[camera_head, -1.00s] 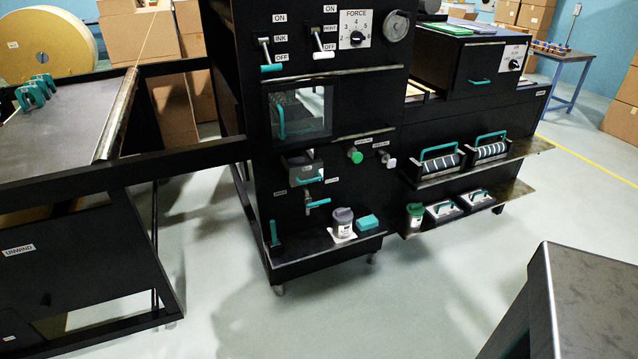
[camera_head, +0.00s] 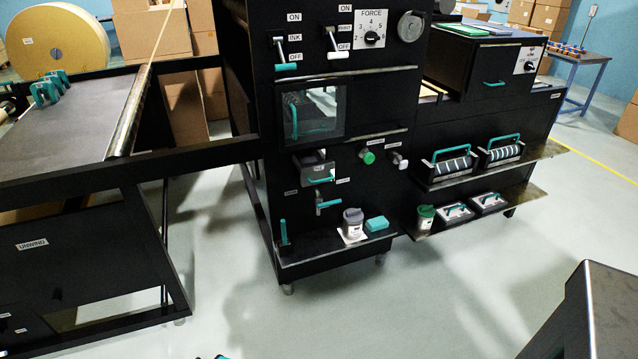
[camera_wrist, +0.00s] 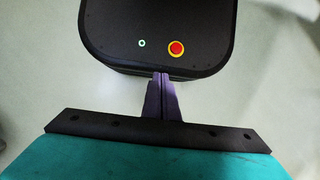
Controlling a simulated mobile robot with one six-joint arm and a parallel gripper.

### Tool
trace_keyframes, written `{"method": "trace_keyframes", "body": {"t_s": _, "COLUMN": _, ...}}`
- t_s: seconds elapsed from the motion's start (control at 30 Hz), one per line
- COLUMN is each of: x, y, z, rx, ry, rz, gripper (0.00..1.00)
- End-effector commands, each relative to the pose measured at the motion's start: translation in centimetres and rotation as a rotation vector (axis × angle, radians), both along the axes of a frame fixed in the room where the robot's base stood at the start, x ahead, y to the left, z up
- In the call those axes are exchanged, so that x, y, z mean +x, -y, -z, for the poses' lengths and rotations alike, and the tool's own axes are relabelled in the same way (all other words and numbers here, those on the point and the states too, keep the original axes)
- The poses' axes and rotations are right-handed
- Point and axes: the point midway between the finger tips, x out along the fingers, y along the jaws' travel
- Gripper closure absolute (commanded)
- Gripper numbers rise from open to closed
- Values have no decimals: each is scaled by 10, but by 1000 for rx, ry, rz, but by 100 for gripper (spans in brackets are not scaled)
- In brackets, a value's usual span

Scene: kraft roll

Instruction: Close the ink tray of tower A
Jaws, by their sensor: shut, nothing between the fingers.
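The black tower with the ON/OFF levers (camera_head: 262,110) stands in the middle of the head view; I cannot read a tower letter on it. A small grey tray (camera_head: 313,160) with a teal handle sticks out of its front, below the window, and looks pulled out. It appears to be the ink tray. My gripper (camera_wrist: 162,78) is shut and empty in the wrist view, pointing over my own dark base, well away from the tower. The tray is not in the wrist view.
Below the tray are a teal valve handle (camera_head: 328,203) and a shelf with a grey-lidded jar (camera_head: 353,222) and a teal block (camera_head: 377,223). The unwind frame (camera_head: 80,255) stands at left. A dark table corner (camera_head: 600,310) is at lower right. Floor before the tower is clear.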

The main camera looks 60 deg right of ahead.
Motion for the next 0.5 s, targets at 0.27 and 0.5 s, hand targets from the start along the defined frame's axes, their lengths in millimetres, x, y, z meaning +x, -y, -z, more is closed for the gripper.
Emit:
{"method": "trace_keyframes", "body": {"t_s": 0.27, "x": 64, "y": 33, "z": -23, "rx": 135, "ry": 103, "rz": -17, "gripper": 100}}
{"method": "trace_keyframes", "body": {"t_s": 0.5, "x": 117, "y": 82, "z": -52, "rx": 245, "ry": 230, "rz": -55, "gripper": 100}}
